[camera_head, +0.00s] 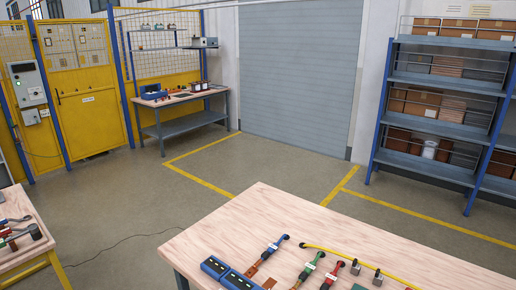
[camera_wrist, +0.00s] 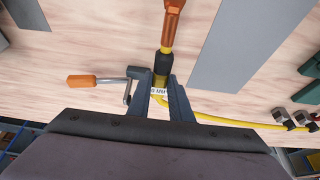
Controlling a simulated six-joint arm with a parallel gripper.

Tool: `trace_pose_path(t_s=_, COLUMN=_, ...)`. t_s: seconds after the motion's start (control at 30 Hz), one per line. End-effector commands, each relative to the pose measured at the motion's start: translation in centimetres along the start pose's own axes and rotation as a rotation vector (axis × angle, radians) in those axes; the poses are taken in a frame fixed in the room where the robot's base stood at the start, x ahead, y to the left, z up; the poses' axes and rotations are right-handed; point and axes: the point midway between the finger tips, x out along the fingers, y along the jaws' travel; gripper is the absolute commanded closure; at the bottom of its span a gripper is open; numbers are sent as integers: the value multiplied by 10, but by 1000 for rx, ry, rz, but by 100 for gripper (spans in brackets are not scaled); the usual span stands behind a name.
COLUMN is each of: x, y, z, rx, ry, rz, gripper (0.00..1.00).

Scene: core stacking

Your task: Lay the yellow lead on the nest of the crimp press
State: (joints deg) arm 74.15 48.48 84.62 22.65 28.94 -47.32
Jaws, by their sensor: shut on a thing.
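My gripper (camera_wrist: 160,88) shows in the wrist view with its two dark fingers closed on the end of the yellow lead (camera_wrist: 215,121). A black sleeve and a small printed label show at the fingers, and an orange-brown piece (camera_wrist: 173,20) extends beyond them to the top edge. The lead runs from the fingers to the right. In the head view the yellow lead (camera_head: 345,256) runs along the near table; my gripper does not show there. I cannot make out the crimp press or its nest for certain.
A crank with an orange handle (camera_wrist: 82,81) lies left of my fingers. Grey metal clamps (camera_wrist: 280,115) stand at the right by the lead. A flat grey plate (camera_wrist: 240,50) lies beyond. Blue boxes (camera_head: 214,267) and blue, green and red-ended leads (camera_head: 312,262) occupy the near table (camera_head: 240,215).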

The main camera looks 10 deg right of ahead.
Motion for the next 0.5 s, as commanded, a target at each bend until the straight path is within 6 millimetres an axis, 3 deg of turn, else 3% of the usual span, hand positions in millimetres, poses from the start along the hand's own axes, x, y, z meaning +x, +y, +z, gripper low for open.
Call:
trace_pose_path(t_s=0.27, x=-7, y=-12, z=-10, rx=-15, ry=4, rz=-7, gripper=100)
trace_pose_path(t_s=0.37, x=-15, y=-27, z=-22, rx=-35, ry=5, rz=-16, gripper=100)
trace_pose_path(t_s=0.5, x=-34, y=-62, z=-45, rx=-76, ry=7, rz=-37, gripper=100)
